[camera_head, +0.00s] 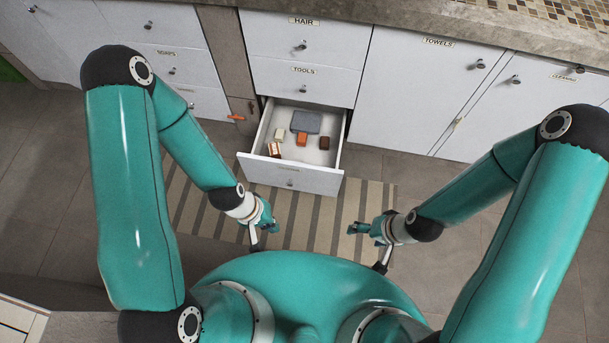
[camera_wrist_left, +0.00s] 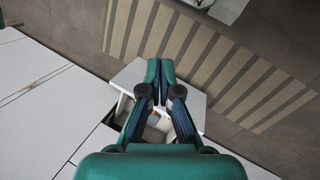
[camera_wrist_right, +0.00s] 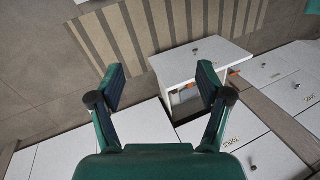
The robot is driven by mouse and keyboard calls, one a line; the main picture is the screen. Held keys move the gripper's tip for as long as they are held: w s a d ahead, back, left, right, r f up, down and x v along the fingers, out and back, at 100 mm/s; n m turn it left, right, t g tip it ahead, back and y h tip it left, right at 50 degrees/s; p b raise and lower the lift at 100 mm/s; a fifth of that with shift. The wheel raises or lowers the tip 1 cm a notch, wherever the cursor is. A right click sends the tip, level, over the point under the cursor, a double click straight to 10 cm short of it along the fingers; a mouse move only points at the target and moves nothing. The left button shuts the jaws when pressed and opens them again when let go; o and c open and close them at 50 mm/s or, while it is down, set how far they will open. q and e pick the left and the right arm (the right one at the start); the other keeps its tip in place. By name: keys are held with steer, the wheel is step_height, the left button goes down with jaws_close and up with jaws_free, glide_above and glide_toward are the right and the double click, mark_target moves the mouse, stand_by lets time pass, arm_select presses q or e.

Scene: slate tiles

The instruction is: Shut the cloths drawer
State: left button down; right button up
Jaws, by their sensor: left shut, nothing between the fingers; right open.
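A drawer (camera_head: 265,172) stands pulled out at the bottom of the middle cabinet column, below the drawer labelled TOOLS. I cannot read a label on its front. Inside it lie a grey slab (camera_head: 306,122), an orange block (camera_head: 302,139), a brown block (camera_head: 324,143) and other small items. My left gripper (camera_head: 268,218) is shut and empty, in front of the drawer and apart from it. My right gripper (camera_head: 358,228) is open and empty, in front of the drawer to the right. The drawer's front also shows in the right wrist view (camera_wrist_right: 205,62).
Shut drawers labelled HAIR (camera_head: 300,35) and TOOLS (camera_head: 303,82) are above. A TOWELS cupboard (camera_head: 410,90) is to the right. A striped mat (camera_head: 320,215) lies on the tiled floor before the drawer. An orange item (camera_head: 237,117) is left of the drawer.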

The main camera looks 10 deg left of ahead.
arm_select(q)
steer(key=s+f+n+g+h+b, duration=0.1)
steer(key=s+f+n+g+b, duration=0.4)
steer(key=f+n+b, duration=0.5)
arm_select(e)
steer(key=shift+o, duration=0.6)
step_height(320, 180, down, 10)
steer(key=p, duration=0.1)
arm_select(q)
steer(key=n+t+h+b, duration=0.8)
steer(key=n+t+b, duration=0.9)
steer(key=n+b, duration=1.2)
glide_toward(315, 170)
steer(key=w+d, duration=0.1)
steer(key=w+d+n+p, duration=0.1)
steer(key=d, duration=0.1)
steer(key=w+d+n, duration=0.1)
steer(key=shift+d+f+p, duration=0.3)
steer(key=shift+d, duration=0.05)
steer(key=shift+w+r, duration=0.1)
steer(key=shift+w, duration=0.5)
arm_select(e)
step_height(315, 170, down, 28)
